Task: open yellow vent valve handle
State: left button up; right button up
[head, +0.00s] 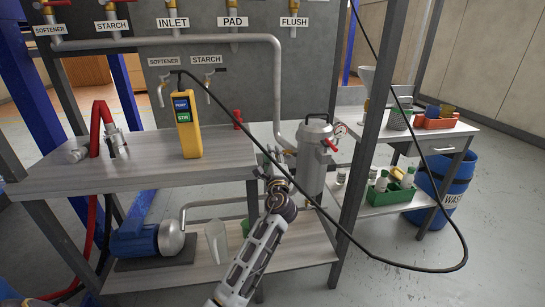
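Whether the fingers touch the canister cannot be told. My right gripper is not in view.
A grey bench (130,165) at left holds a yellow control box (188,125) and a red hose. A black cable loops across the right side near a dark upright post (372,130). A side table (440,140) with bottles and a blue barrel (455,185) stand at right.

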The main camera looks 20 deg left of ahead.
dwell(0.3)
pick_arm(q)
jog(key=v, duration=0.7)
jog(key=shift+s, duration=0.2)
jog(key=shift+d, duration=0.15)
dwell(0.7)
